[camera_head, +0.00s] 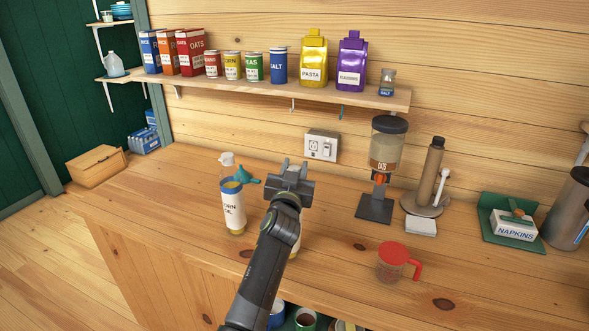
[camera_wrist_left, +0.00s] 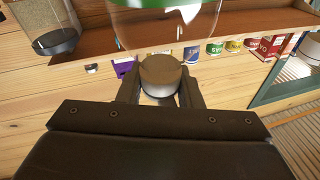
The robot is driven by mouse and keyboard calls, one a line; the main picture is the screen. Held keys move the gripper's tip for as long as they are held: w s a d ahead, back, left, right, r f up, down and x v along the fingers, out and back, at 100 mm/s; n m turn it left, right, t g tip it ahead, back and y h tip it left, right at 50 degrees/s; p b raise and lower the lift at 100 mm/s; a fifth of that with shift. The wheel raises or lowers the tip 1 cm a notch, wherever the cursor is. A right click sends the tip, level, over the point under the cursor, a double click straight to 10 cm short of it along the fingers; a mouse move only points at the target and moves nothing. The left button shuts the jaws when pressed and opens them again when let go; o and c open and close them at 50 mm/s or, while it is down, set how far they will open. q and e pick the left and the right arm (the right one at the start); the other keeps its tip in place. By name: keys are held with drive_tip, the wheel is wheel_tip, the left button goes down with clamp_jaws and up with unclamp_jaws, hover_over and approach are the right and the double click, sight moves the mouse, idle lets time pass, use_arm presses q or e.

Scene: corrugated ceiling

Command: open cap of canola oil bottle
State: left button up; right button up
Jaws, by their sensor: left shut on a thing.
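My left gripper (camera_head: 291,176) is above the counter, over a partly hidden bottle whose pale side (camera_head: 301,232) shows beside my arm. That bottle's label is covered, so I cannot read whether it is canola oil. In the left wrist view my left gripper (camera_wrist_left: 160,88) is shut on a round cap-like piece (camera_wrist_left: 162,72) with a brownish top and white side. I cannot tell whether it is still attached to the bottle. A bottle labelled corn oil (camera_head: 234,212) stands upright to the left of my gripper. My right gripper is not in view.
A teal funnel (camera_head: 247,177) lies near the corn oil bottle. A red-lidded measuring cup (camera_head: 391,263) and an oats dispenser (camera_head: 385,155) stand to the right. A wall shelf (camera_head: 270,89) with boxes and cans runs behind. The counter's front left is clear.

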use_arm(q)
drive_tip(key=shift+r, duration=0.15)
idle(0.4)
drive_tip(key=o, duration=1)
drive_tip(key=shift+c, duration=0.2)
